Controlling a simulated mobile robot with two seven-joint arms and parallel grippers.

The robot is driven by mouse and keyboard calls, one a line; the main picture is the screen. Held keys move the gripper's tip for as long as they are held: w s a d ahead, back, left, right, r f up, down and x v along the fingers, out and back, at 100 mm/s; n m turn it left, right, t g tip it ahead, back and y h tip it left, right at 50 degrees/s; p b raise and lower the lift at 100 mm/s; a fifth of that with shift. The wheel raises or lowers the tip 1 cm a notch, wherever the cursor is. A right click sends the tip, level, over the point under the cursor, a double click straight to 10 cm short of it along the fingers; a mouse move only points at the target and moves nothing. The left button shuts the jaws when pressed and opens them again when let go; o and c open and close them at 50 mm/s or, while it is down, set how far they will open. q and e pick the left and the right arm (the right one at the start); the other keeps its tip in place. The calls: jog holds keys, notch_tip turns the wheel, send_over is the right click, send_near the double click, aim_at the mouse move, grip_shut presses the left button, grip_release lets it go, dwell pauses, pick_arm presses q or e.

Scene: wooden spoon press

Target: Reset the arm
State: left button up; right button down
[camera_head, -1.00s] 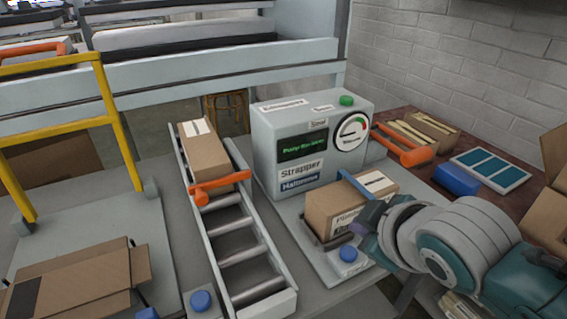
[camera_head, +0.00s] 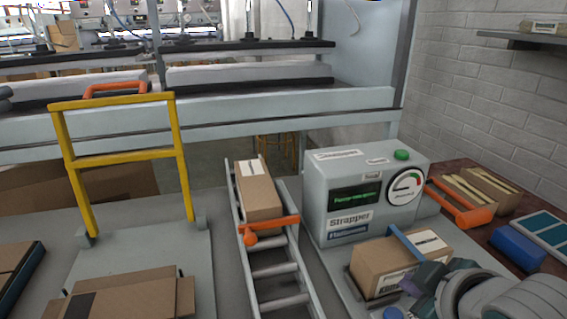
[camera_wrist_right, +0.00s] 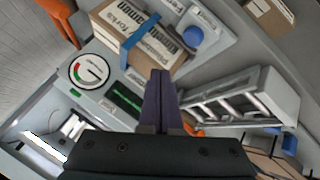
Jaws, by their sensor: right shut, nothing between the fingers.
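My right arm enters the head view at the lower right. My left gripper is not in view.
The grey strapper machine (camera_head: 350,215) stands behind the box. A roller conveyor (camera_head: 275,270) carries another box (camera_head: 258,192) behind an orange bar (camera_head: 270,230). A yellow rail (camera_head: 115,100) stands left. Red-brown table with an open carton (camera_head: 485,190) is right.

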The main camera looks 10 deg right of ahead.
jog(key=s+a+r+m+g+y+p, duration=0.1)
jog(key=s+a+r+m+g+p, duration=0.2)
jog(key=s+r, duration=0.55)
jog(key=s+a+r+m+g+y+p, duration=0.1)
jog(key=s+a+r+g+p, duration=0.2)
jog(key=s+r+p, duration=0.55)
jog(key=w+p+v, duration=0.3)
jog(key=p+v, duration=1.3)
jog(key=w+r+p+v, duration=0.1)
jog(key=w+p+v, duration=0.2)
jog(key=p+v, duration=1.4)
jog(key=shift+d+r+t, duration=0.2)
jog(key=shift+r+t, duration=0.1)
